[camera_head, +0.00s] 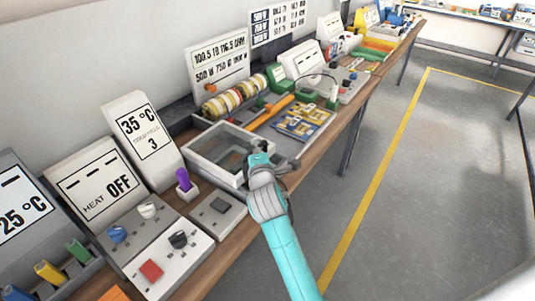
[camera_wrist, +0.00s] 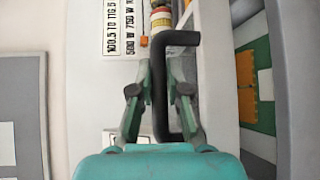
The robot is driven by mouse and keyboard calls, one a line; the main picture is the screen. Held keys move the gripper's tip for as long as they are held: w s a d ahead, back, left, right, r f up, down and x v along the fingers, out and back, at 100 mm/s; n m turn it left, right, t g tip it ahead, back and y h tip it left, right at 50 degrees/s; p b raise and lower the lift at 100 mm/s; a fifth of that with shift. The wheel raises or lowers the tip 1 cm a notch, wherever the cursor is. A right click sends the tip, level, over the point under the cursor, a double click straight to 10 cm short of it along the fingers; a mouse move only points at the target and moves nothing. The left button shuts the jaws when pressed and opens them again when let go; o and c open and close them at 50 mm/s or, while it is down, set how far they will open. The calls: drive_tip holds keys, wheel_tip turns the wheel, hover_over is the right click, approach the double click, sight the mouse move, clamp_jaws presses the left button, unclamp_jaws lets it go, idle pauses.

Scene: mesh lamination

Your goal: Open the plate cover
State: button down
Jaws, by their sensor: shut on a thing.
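The plate cover (camera_head: 243,180) is a light grey frame around a see-through pane, on the bench to the left of my gripper (camera_head: 262,158). It looks flat or nearly flat on its housing. In the wrist view my gripper (camera_wrist: 160,88) has its two green fingers on either side of a black bent handle (camera_wrist: 180,38) and is shut on it. A pale grey panel (camera_wrist: 217,70) is just right of the handle. In the head view my gripper hides the handle and the cover's right corner.
A purple knob (camera_head: 184,179) and a small grey box (camera_head: 217,215) stand near the cover. The heat panel (camera_head: 92,183) and the 35 °C display (camera_head: 141,138) are left. A tray with yellow and blue parts (camera_head: 303,121) is behind right. The floor (camera_head: 390,215) is clear.

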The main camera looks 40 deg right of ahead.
sight(217, 138)
drive_tip(key=w+a, duration=0.1)
drive_tip(key=w, duration=0.4)
drive_tip(key=w+a, duration=0.2)
drive_tip(key=w, duration=0.4)
drive_tip(key=w+a, duration=0.2)
drive_tip(key=w, duration=0.3)
drive_tip(key=shift+w+a, duration=0.15)
drive_tip(key=c, duration=1.1)
unclamp_jaws()
drive_tip(key=shift+c, duration=0.2)
drive_tip(key=v, duration=1.2)
